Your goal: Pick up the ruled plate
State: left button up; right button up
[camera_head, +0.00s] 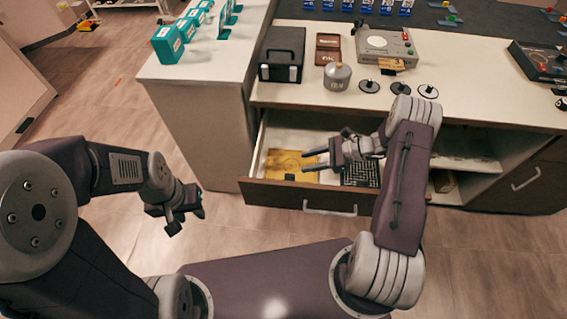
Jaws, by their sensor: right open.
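The open drawer (274,190) under the counter holds a flat yellow plate (281,160) with faint markings and a small black piece at its front edge. A black plate with a white grid of lines (361,177) lies to its right, partly hidden under my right gripper and arm; it looks like the ruled plate. My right gripper (307,160) is open and empty, pointing left over the drawer, with its fingertips above the yellow plate's right part. My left gripper (187,220) hangs left of the drawer over the floor, with nothing visible in it; its jaw opening is unclear.
The counter (467,101) above the drawer bears a black case (283,54), a grey canister (337,77), small black discs and a grey device (386,46). Teal boxes (168,44) stand on the left counter. An open shelf (470,165) lies right of the drawer.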

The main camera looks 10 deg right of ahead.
aim_at(293, 175)
jog(key=s+f, duration=0.1)
jog(key=s+f+m, duration=0.1)
jog(key=f, duration=0.1)
jog(key=shift+d, duration=0.4)
jog(key=shift+s+r+t, duration=0.2)
jog(key=shift+s+t, duration=0.1)
jog(key=shift+s, duration=0.1)
jog(key=shift+s+a+r, duration=0.15)
jog(key=shift+a+r, duration=0.05)
jog(key=shift+a, duration=0.05)
jog(key=shift+w+a+f, duration=0.35)
jog(key=shift+a+f, duration=0.2)
jog(key=shift+w+a+f, duration=0.35)
jog(key=shift+a+f, duration=0.3)
jog(key=shift+a, duration=0.4)
jog(key=x, duration=0.4)
jog(key=shift+w+a+f+b, duration=0.2)
jog(key=shift+w+f+b, duration=0.05)
jog(key=shift+f+b, duration=0.1)
pick_arm(q)
jog(key=shift+s+a+f, duration=0.35)
jog(key=shift+a+f, duration=0.25)
pick_arm(e)
grip_shut()
